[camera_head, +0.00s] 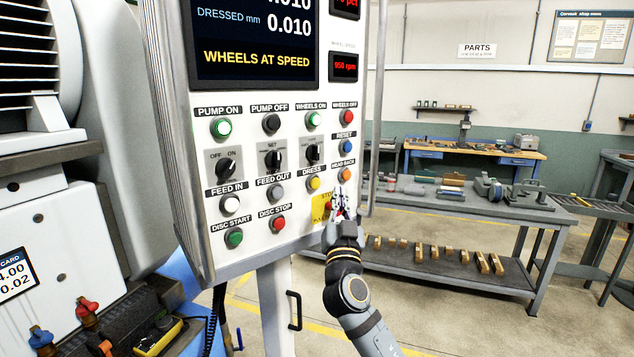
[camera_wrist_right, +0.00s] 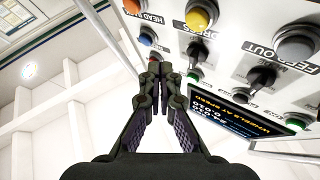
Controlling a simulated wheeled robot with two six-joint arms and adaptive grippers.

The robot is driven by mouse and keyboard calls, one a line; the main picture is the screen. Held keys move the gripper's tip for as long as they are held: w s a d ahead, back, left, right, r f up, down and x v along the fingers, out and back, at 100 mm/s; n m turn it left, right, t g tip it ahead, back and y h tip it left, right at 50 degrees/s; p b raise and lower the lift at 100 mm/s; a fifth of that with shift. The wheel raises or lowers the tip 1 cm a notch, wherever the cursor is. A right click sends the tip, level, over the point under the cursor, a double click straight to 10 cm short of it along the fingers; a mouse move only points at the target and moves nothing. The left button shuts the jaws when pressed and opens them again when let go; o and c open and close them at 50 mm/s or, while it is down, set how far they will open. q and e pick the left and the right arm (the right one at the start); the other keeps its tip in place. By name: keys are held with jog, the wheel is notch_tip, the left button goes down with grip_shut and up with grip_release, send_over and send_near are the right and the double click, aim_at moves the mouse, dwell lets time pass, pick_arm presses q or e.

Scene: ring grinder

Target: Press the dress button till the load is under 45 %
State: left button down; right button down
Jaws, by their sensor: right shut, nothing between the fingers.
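The dress button (camera_head: 314,184) is a round yellow button on the white control panel (camera_head: 305,228). It also shows at the top of the right wrist view (camera_wrist_right: 198,18). My right gripper (camera_head: 339,196) is shut and empty, below and right of the dress button in the head view. Its closed tips (camera_wrist_right: 154,78) show below the button in the wrist view, apart from it. The display (camera_head: 252,45) reads "WHEELS AT SPEED" and 0.010 dressed. A red percent readout (camera_head: 346,4) is cut off at the top edge, so its load figure is not fully readable. My left gripper is not in view.
The orange head back button (camera_head: 344,175), blue reset button (camera_head: 346,147) and grey feed out button (camera_head: 277,192) surround the dress button. A yellow label (camera_head: 320,209) sits partly behind my gripper. A grey workbench (camera_head: 558,221) stands to the right.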

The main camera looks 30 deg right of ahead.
aim_at(315, 183)
jog(key=shift+w+a+b, duration=0.2)
jog(key=shift+w+b, duration=0.15)
jog(key=shift+w, duration=0.95)
jog(key=shift+w+a+b, duration=0.2)
jog(key=shift+w+b, duration=0.1)
jog(key=shift+w, duration=1)
jog(key=shift+w+b, duration=0.4)
jog(key=shift+b, duration=0.15)
jog(key=shift+w+a+b, duration=0.1)
jog(key=shift+w+b, duration=0.4)
jog(key=shift+b, duration=0.1)
jog(key=shift+s, duration=0.15)
jog(key=shift+s+f, duration=0.1)
jog(key=shift+s, duration=0.65)
